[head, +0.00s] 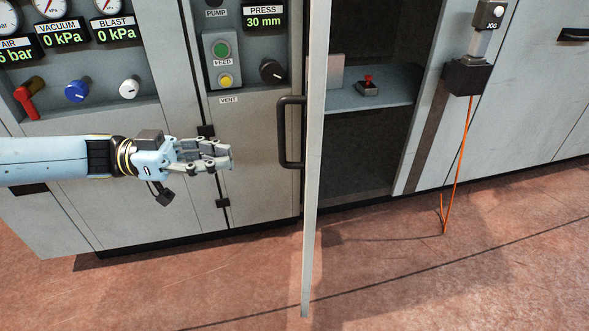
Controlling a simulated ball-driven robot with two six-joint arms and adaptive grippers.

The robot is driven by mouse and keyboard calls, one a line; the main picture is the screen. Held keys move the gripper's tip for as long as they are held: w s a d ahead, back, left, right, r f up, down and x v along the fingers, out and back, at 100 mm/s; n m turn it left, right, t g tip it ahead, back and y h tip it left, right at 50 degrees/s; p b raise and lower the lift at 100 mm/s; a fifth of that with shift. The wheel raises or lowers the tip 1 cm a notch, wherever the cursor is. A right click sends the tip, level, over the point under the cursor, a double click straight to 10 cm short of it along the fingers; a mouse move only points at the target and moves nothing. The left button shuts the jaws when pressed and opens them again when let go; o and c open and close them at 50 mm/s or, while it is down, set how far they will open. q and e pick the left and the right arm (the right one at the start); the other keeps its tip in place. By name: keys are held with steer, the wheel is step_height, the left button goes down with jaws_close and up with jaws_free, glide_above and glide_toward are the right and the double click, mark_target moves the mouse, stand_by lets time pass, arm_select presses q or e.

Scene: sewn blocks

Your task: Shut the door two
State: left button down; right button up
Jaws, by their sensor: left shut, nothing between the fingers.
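A grey cabinet door (313,170) stands open in the head view, seen almost edge-on and swung out toward me. Its black bar handle (284,132) is on the door's left side. No number shows on the door, so I cannot tell whether it is door two. To its right is the open dark compartment (362,150). My left gripper (230,157) is shut and empty. It appears to the left of the handle, in front of the grey cabinet front, apart from the handle in the picture. My right gripper is not in view.
A shelf (390,100) in the compartment carries a red-topped switch (368,85). A jog box (468,76) hangs at right with an orange cable (460,150) reaching down. Gauges and knobs, including a blue knob (77,91), fill the upper left. The reddish floor (430,280) is clear.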

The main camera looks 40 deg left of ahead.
mark_target(283, 163)
arm_select(q)
steer(key=b+x, duration=0.3)
steer(key=x, duration=0.7)
steer(key=shift+w+d+f, duration=0.15)
steer(key=shift+w+d, duration=0.4)
steer(key=shift+d, duration=0.15)
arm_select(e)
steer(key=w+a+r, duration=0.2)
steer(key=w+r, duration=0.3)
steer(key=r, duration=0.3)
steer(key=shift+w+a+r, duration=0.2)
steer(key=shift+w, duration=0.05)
